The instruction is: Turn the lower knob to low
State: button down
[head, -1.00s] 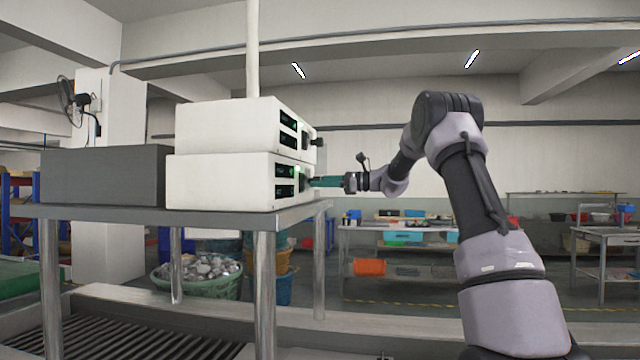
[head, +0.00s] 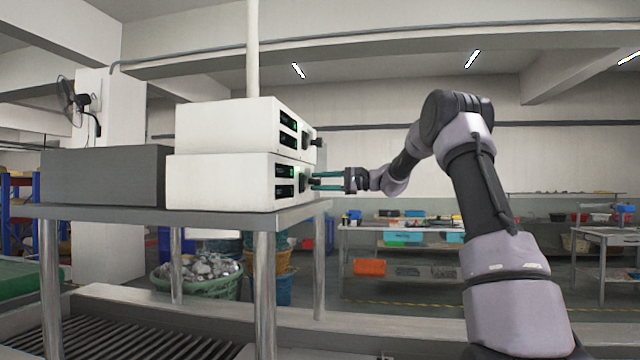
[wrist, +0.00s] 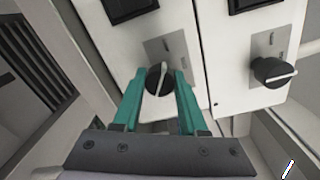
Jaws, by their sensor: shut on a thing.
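Two white control boxes are stacked, each with dark displays and a black knob on its front. The lower box (head: 215,183) carries the lower knob (wrist: 158,80), which has a white pointer line. My gripper (head: 314,181) reaches it from the right, with its teal fingers on either side of the knob. In the wrist view my gripper (wrist: 159,76) is shut on this knob. The small labels beside the knob are too blurred to read. The upper knob (head: 317,142) is untouched by the fingers and also shows in the wrist view (wrist: 272,71).
The boxes stand on a metal table (head: 290,214) beside a dark grey box (head: 103,176). A green basket (head: 205,284) sits beneath the table. Free room lies right of the boxes, around my arm. A workbench with bins (head: 400,232) stands farther back.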

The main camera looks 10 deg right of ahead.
jog(key=shift+f+n, duration=0.1)
jog(key=shift+n, duration=0.2)
dwell(0.4)
jog(key=shift+c, duration=2.3)
grip_release()
jog(key=shift+d, duration=0.1)
jog(key=v, duration=1)
jog(key=shift+s+d, duration=0.2)
jog(key=shift+d, duration=0.05)
